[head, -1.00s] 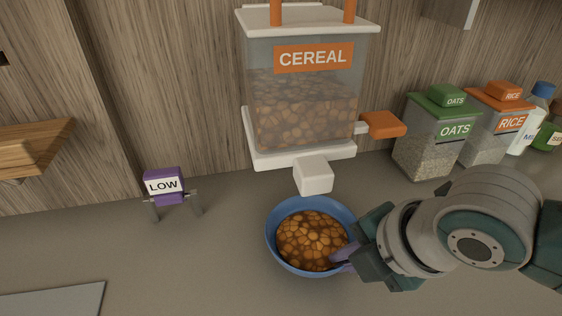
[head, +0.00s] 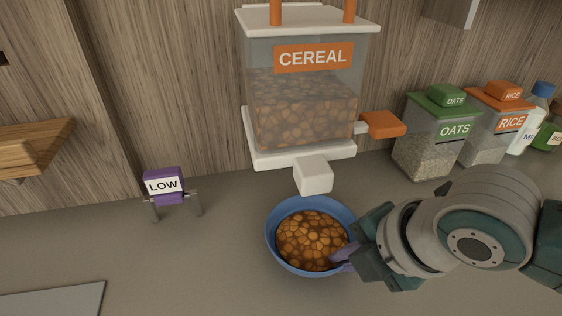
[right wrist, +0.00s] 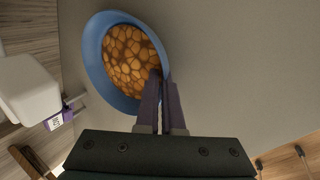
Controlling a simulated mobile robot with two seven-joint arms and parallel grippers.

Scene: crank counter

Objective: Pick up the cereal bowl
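The cereal bowl is a blue bowl (head: 273,245) filled with brown-orange cereal (head: 310,240). In the head view it stands upright on the counter, just below and in front of the dispenser's white spout. My right gripper (head: 343,258) is at the bowl's right front rim. In the right wrist view, its two purple fingers (right wrist: 161,90) are close together with the bowl's rim (right wrist: 92,52) between them, one inside over the cereal and one outside. It looks shut on the rim. My left gripper is not in view.
The cereal dispenser (head: 303,90), with a white spout (head: 313,175) and orange handle (head: 383,124), is behind the bowl. A purple LOW sign (head: 164,184) stands left. Oats (head: 430,155) and rice (head: 486,145) containers stand right.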

